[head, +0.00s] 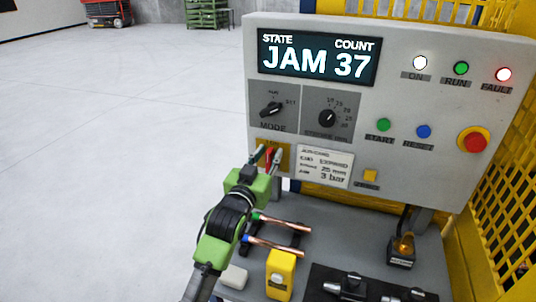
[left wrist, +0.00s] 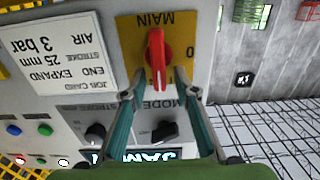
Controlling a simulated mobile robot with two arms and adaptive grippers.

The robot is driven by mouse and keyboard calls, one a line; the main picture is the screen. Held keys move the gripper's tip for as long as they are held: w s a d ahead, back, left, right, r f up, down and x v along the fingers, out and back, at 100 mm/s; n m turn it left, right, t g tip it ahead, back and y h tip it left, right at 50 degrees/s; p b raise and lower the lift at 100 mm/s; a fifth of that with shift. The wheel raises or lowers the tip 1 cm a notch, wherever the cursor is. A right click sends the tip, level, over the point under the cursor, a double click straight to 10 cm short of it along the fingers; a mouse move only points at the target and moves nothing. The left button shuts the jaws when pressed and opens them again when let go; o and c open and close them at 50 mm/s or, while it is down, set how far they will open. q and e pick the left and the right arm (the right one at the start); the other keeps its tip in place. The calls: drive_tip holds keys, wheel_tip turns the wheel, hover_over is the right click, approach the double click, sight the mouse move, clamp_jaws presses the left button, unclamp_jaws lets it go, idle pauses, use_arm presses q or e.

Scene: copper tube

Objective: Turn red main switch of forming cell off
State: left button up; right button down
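The red main switch (left wrist: 157,58) sits on a yellow plate (left wrist: 185,30) marked MAIN and 0, at the lower left of the grey control panel (head: 400,100). In the left wrist view, which shows the panel upside down, its handle stands about vertical in the picture. My left gripper (head: 269,157) is open in front of it, one fingertip to each side, with gaps to the handle. The wrist view also shows both fingers (left wrist: 155,85). I cannot tell how deep they reach along it. In the head view the gripper partly hides the switch (head: 269,158). My right gripper is out of view.
The display (head: 318,59) reads JAM 37. The mode knob (head: 271,109) is just above the switch. A red emergency stop (head: 474,141) is at the panel's right. Copper tubes (head: 280,222) and a yellow block (head: 281,272) are on the bench below. Open floor lies left.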

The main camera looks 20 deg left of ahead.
use_arm(q)
drive_tip(key=shift+s, duration=0.1)
clamp_jaws()
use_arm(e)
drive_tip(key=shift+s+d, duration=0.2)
